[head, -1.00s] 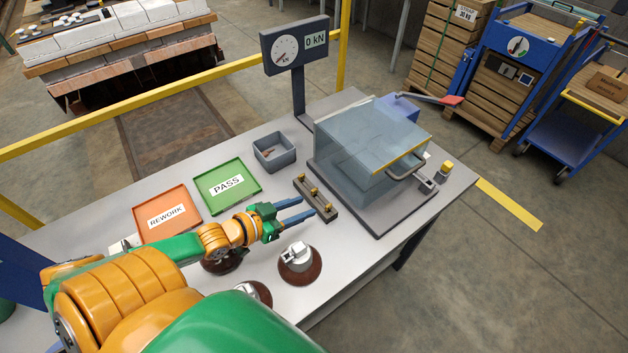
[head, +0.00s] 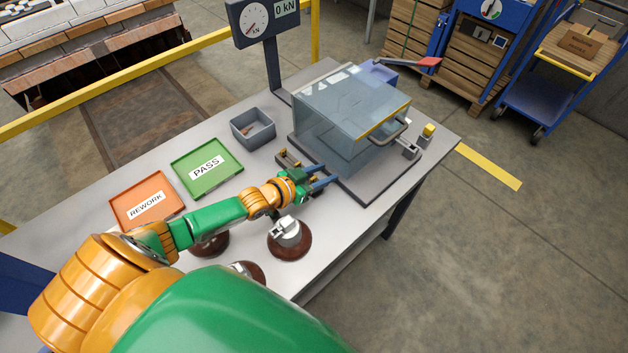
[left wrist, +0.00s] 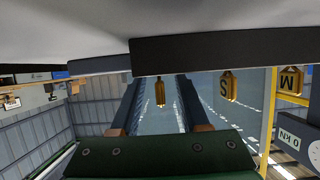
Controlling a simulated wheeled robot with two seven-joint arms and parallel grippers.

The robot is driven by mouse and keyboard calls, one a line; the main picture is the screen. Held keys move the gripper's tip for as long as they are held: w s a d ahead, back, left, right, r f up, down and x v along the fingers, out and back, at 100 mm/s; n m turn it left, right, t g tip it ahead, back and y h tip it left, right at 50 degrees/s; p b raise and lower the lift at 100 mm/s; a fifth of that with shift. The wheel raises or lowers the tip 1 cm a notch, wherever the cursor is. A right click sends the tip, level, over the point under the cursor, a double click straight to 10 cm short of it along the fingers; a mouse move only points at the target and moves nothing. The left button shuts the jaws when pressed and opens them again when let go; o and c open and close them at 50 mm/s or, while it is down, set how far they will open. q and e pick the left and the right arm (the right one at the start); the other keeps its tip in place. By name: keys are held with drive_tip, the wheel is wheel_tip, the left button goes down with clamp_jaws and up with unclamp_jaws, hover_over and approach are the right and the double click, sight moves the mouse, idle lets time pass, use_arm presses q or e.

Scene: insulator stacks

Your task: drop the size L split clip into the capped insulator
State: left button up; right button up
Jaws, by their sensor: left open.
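My left gripper (head: 324,177) is open at the near end of the clip rack (head: 284,164). In the left wrist view its two fingers (left wrist: 158,104) stand apart, and a small brass clip (left wrist: 160,93) shows between them. Its letter cannot be read. Two more brass clips, marked S (left wrist: 229,86) and M (left wrist: 291,80), are to the right of it in that view. An insulator with a grey metal cap (head: 287,232) on a brown disc stands upright on the table, just nearer than the gripper. Two more brown insulators (head: 210,246) are partly hidden by my left arm.
A clear guard box (head: 350,110) stands just beyond the gripper. A grey bin (head: 253,128), a green PASS tray (head: 207,167) and an orange REWORK tray (head: 147,200) lie left of the rack. A post carries a gauge (head: 254,20).

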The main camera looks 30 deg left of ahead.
use_arm(q)
drive_tip(key=shift+a, duration=0.1)
clamp_jaws()
drive_tip(key=shift+r, duration=0.15)
